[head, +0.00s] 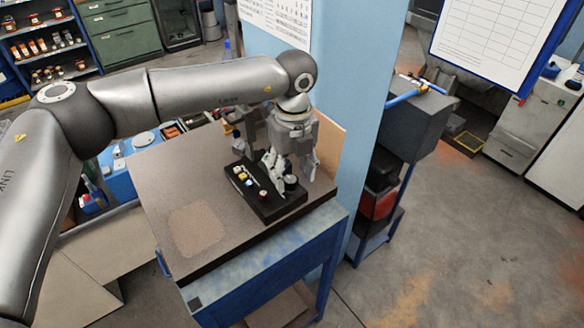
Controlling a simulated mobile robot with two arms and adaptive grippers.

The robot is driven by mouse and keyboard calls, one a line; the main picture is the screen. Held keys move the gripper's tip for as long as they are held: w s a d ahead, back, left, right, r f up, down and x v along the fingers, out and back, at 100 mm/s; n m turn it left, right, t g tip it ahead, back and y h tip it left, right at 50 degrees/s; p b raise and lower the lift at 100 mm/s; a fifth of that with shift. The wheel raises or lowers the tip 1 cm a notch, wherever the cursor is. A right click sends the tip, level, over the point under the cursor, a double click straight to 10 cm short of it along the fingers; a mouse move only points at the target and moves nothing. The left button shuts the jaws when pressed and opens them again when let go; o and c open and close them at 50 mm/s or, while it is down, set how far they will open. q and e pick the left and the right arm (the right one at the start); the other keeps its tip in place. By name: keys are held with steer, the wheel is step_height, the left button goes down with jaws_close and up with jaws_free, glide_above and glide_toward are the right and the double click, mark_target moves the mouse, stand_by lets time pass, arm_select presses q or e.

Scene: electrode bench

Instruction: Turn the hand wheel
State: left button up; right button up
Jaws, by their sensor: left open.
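My left gripper (293,172) points down over the right part of the workbench (160,190), its two fingers apart. Its fingers hang above and beside a low black box or tray (277,207) with small coloured parts on it. A dark round piece (291,183) shows between the fingers, partly covered by them. I cannot tell whether it is the hand wheel or whether a finger touches it. No clear wheel shape shows elsewhere. A grey device (240,118) stands behind the gripper, partly hidden. My right gripper is out of view.
A light blue post (345,110) rises close behind and right of the gripper. A pale round-cornered patch (195,229) marks the clear left part of the bench top. Blue bins (135,178) stand at its far left. Open floor (450,240) lies right.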

arm_select(q)
steer(key=shift+f, duration=0.4)
steer(key=shift+a+f, duration=0.1)
steer(key=shift+f, duration=0.3)
steer(key=shift+a, duration=0.1)
steer(key=shift+c, duration=0.6)
steer(key=c, duration=0.9)
steer(key=shift+f+m+b, duration=0.15)
steer(key=shift+m+b, duration=0.15)
steer(key=shift+b, duration=0.4)
steer(key=m+b, duration=0.3)
steer(key=b, duration=0.2)
steer(key=shift+f+m, duration=0.1)
steer(key=shift+m, duration=0.2)
steer(key=shift+m+b, duration=1.2)
steer(key=shift+r+m+b, duration=0.3)
steer(key=shift+m+b, duration=0.05)
steer(key=shift+m, duration=0.15)
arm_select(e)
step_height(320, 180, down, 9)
